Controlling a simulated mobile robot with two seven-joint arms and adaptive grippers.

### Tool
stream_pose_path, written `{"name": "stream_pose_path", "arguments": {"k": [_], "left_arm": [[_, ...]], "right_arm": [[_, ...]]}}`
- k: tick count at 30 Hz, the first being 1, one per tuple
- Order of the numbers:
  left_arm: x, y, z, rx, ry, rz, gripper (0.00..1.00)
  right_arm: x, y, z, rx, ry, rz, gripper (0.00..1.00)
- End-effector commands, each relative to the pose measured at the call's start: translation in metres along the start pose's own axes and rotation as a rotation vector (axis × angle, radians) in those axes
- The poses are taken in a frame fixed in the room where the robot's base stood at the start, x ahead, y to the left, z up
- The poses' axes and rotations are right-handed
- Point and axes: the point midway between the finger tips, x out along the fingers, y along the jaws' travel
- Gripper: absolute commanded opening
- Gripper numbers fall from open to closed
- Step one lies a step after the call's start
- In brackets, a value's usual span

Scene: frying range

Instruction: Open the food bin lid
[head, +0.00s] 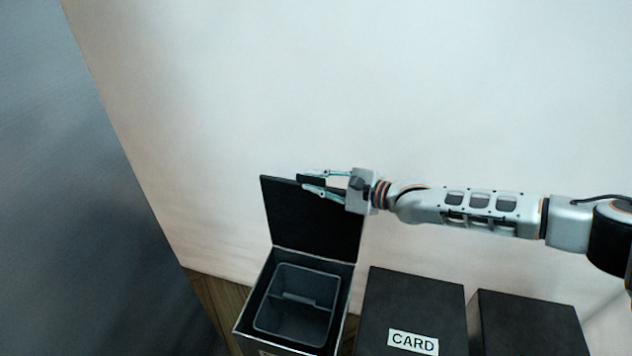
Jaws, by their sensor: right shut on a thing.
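The food bin (242,318) is a black box at the lower middle of the head view. Its black lid (310,218) stands raised at the back, roughly upright, and the bin's mouth is uncovered. A dark grey inner bucket (262,310) with a bar across it shows inside. My right gripper (308,182) reaches in from the right at the lid's top edge. Its fingers are shut on the lid near a small tab there. My left gripper is not in view.
A closed black bin with a CARD label (420,300) stands right of the food bin, and another closed black bin (525,320) stands beyond it. A white wall (400,90) is behind. A dark grey panel (80,200) fills the left side.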

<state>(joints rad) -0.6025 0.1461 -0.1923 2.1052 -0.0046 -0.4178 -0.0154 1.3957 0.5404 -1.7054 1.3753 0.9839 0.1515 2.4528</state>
Motion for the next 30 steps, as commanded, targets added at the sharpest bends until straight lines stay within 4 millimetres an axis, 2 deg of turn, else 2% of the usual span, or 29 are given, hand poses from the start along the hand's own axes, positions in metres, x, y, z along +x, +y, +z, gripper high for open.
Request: {"name": "stream_pose_path", "arguments": {"k": [1,6,7,20,25,30], "left_arm": [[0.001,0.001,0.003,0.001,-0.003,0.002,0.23],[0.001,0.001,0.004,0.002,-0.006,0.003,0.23],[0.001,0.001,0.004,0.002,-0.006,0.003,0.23],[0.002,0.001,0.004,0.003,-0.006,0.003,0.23],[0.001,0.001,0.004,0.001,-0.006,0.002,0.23],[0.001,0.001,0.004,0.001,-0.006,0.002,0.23]], "right_arm": [[0.002,0.012,-0.002,0.0,0.003,0.017,0.0],[0.002,0.013,-0.002,0.0,0.002,0.017,0.0],[0.002,0.013,-0.002,0.0,0.002,0.017,0.22],[-0.002,0.007,-0.002,0.001,0.002,0.008,0.23],[-0.02,0.006,-0.002,0.002,0.002,0.007,0.23],[-0.053,0.006,-0.002,0.001,0.002,0.008,0.23]]}}
